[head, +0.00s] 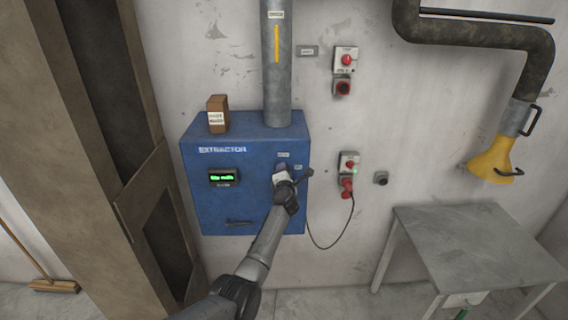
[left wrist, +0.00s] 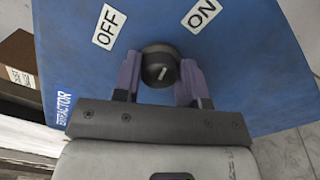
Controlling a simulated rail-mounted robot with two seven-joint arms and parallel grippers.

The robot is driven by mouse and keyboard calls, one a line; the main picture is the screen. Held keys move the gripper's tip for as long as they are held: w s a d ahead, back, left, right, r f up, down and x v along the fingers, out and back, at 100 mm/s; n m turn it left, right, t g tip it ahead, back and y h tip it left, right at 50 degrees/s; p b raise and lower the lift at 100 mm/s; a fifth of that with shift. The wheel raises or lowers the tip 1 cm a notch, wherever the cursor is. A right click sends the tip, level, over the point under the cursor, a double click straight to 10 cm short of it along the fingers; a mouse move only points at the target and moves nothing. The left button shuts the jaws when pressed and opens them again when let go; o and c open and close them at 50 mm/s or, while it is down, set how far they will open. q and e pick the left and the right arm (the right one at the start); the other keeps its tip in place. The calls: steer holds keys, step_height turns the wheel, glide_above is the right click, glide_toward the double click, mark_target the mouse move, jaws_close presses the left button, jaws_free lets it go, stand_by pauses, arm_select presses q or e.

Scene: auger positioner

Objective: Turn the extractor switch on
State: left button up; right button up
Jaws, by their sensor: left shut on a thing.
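The blue extractor box (head: 215,205) hangs on the wall, with a lit green display (head: 224,177) on its front. In the left wrist view its switch is a dark round knob (left wrist: 158,66) with a short white mark. The mark tilts toward the upper right, on the side of the ON label (left wrist: 202,14). The OFF label (left wrist: 109,27) is at the upper left. My left gripper (left wrist: 160,80) has one purple finger on each side of the knob and is shut on it. In the head view my left gripper (head: 283,174) covers the switch.
A small brown box (head: 217,114) stands on top of the extractor beside a grey pipe (head: 277,70). To the right are a red plug with a cable (head: 347,188), wall switches (head: 345,60), a yellow hose nozzle (head: 495,161) and a grey table (head: 470,240).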

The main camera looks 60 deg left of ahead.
arm_select(q)
steer(key=shift+r+m+p, duration=0.1)
steer(key=shift+m+p, duration=0.85)
steer(key=shift+m, duration=0.05)
steer(key=shift+m+p, duration=0.5)
steer(key=shift+m, duration=0.1)
steer(key=shift+f, duration=0.2)
steer(key=o, duration=0.9)
steer(key=shift+r, duration=0.1)
steer(key=shift+c, duration=0.2)
